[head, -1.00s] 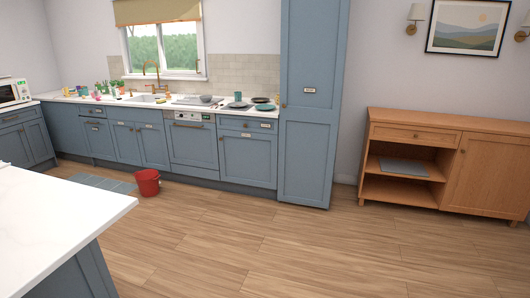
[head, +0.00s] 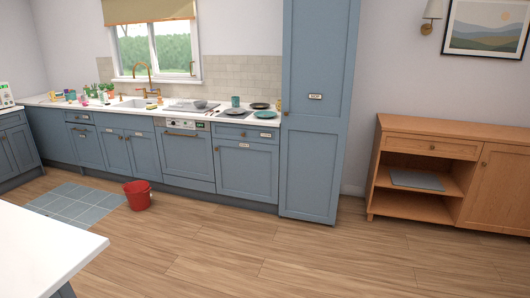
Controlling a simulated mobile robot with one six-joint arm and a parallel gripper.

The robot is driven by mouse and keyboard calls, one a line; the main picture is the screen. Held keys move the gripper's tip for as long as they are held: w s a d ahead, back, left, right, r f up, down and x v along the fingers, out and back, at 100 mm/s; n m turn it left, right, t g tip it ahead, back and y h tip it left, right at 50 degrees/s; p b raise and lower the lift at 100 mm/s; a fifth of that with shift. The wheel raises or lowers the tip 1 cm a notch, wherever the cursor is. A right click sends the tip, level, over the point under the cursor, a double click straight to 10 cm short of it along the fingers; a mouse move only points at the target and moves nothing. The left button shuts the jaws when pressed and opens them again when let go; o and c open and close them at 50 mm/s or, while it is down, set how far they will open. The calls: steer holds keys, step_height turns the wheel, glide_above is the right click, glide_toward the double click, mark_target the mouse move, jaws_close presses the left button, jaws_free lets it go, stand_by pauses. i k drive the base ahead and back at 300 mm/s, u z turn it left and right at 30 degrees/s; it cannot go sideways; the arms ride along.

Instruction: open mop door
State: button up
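The mop door is the tall blue cupboard door (head: 316,110) in the head view, right of the counter. It carries a small white label (head: 315,97) that seems to read "MOP". The door looks shut, flush with its frame. A small round knob (head: 287,105) shows near its left edge. The cupboard is some way off across the floor. My gripper is not in view.
A white-topped island (head: 45,250) fills the lower left. A red bucket (head: 138,195) stands on the floor by a grey-blue mat (head: 78,203). A wooden sideboard (head: 420,200) stands at the right. The floor before the cupboard is clear.

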mark_target(320, 38)
steer(key=u, duration=0.25)
steer(key=i, duration=1.7)
steer(key=u, duration=0.6)
steer(key=i, duration=1.7)
steer(key=u, duration=0.35)
